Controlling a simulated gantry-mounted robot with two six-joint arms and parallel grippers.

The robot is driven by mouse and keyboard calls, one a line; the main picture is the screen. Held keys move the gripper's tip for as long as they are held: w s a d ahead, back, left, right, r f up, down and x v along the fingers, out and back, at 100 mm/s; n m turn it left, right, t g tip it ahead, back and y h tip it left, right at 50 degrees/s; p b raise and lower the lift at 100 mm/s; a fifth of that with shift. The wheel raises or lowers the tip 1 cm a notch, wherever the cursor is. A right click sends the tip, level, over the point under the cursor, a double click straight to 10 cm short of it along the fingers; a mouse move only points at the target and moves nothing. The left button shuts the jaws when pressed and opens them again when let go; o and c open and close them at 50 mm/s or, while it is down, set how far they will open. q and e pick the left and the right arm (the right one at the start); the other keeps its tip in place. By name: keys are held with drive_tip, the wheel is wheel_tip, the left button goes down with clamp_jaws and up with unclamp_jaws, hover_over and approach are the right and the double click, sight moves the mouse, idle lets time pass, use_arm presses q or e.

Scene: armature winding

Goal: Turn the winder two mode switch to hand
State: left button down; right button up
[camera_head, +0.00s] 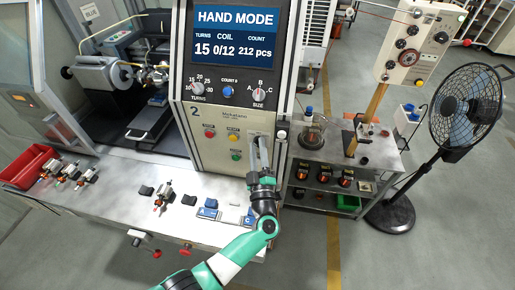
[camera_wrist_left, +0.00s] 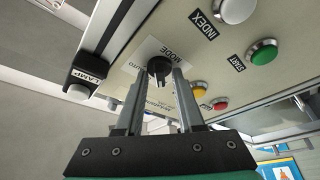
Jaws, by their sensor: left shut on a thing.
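The mode switch (camera_wrist_left: 159,66) is a black knob on a white plate lettered MODE, on the winder's beige panel. In the wrist view my left gripper (camera_wrist_left: 160,74) has a finger on either side of the knob and is shut on it. In the head view the left gripper (camera_head: 259,142) is at the right side of the panel of winder two (camera_head: 215,146) and hides most of the switch. The winder's display (camera_head: 237,32) reads HAND MODE, turns 15, coil 0/12, count 212 pcs. The knob's exact pointing is hard to read. My right gripper is not in view.
Red, yellow and green buttons (camera_head: 235,155) sit left of the gripper. A lamp switch (camera_wrist_left: 86,78) is close by in the wrist view. Armatures and blue blocks (camera_head: 207,212) lie on the bench below. A cart (camera_head: 345,165) and fan (camera_head: 458,108) stand to the right.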

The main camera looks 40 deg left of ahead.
use_arm(q)
drive_tip(key=shift+r, duration=0.1)
drive_tip(key=c, duration=0.9)
unclamp_jaws()
drive_tip(key=v, duration=1.1)
drive_tip(key=shift+s+d, duration=0.2)
